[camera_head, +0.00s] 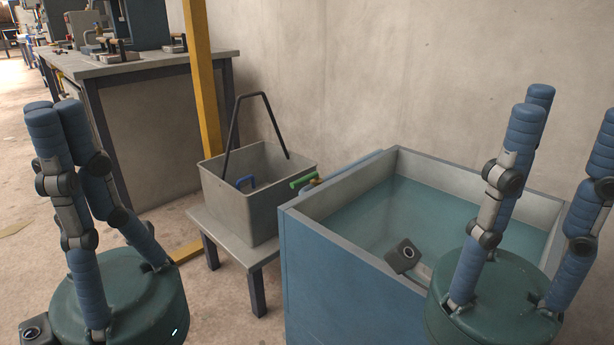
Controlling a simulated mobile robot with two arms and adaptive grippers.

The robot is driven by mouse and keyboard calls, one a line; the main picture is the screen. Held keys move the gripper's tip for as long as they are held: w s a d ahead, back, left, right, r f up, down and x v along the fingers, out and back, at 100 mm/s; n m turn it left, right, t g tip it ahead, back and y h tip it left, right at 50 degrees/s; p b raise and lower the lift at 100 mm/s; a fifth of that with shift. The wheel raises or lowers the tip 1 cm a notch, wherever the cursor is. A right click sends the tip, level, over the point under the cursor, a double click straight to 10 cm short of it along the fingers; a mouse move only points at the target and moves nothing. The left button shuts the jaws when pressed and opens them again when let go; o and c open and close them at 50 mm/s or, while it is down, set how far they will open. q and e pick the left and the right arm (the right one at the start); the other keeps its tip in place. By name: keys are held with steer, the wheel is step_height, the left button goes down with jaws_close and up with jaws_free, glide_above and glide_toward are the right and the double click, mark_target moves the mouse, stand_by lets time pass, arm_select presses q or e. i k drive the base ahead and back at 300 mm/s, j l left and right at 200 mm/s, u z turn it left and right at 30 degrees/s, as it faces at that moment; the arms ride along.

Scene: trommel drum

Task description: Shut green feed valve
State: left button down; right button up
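The green valve lever (302,182) sticks out to the left from a small brass valve body (315,180) at the tank's back left edge, beside the grey bin. It looks roughly horizontal; its exact angle to the pipe is hard to tell. My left gripper (57,116) is at the lower left, its blue fingers pointing up, extended and empty, well apart from the valve. My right gripper (566,115) is at the right, in front of the tank, fingers up, spread and empty. Neither gripper touches the valve.
A blue tank (330,265) of water fills the centre right. A yellow post (203,85) and a workbench (140,70) stand behind. Floor is clear front centre.

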mark_target(313, 178)
steer(key=k+j+z, duration=0.25)
steer(key=j, duration=0.15)
steer(key=k+j+z, duration=0.1)
steer(key=j+z, duration=0.2)
steer(key=k+j+z, duration=0.25)
steer(key=j, duration=0.2)
